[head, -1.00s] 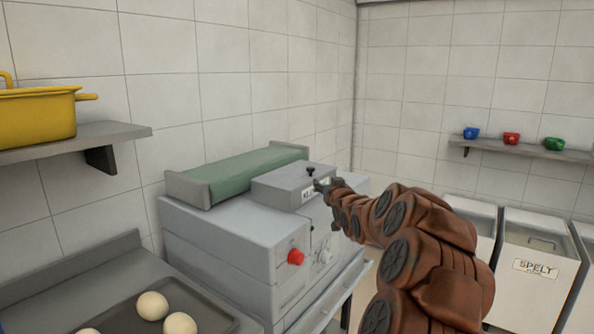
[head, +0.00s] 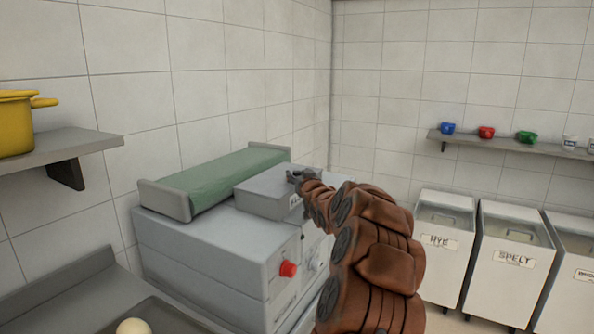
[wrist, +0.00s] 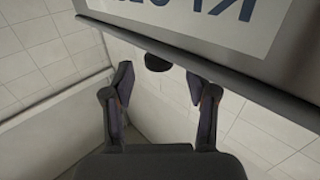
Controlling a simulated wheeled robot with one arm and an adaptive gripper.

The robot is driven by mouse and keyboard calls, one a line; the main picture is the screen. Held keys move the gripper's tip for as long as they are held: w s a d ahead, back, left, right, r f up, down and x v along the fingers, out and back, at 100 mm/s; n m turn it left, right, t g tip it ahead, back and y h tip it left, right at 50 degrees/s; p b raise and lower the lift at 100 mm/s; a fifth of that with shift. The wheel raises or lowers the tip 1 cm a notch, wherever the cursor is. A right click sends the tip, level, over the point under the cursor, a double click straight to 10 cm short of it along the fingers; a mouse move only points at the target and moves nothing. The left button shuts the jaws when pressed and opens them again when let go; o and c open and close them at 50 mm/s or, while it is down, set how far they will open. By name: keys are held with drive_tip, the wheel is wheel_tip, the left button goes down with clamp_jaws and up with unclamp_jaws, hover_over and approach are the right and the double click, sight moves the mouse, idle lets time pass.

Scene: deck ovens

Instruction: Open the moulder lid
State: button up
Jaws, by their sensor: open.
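The moulder (head: 200,260) is a grey machine with a green belt (head: 225,180) along its top. Its lid (head: 262,197) is a grey box with a white label, and it looks closed. My gripper (head: 295,176) is at the top of the lid's right end, where it hides the lid's knob in the head view. In the wrist view my gripper (wrist: 159,74) is open, and the dark round knob (wrist: 157,62) shows between and just beyond the fingertips. I cannot tell whether they touch. The label (wrist: 205,15) appears upside down there.
A red button (head: 288,269) is on the moulder's front. A counter with a tray and a dough ball (head: 133,327) is at lower left. A shelf with a yellow pot (head: 15,125) hangs at left. Flour bins (head: 515,265) stand at right, below a shelf of coloured bowls (head: 487,132).

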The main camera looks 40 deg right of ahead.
sight(298, 173)
drive_tip(key=shift+p+x, duration=0.5)
drive_tip(key=shift+x, duration=1.05)
drive_tip(key=shift+c, duration=0.5)
clamp_jaws()
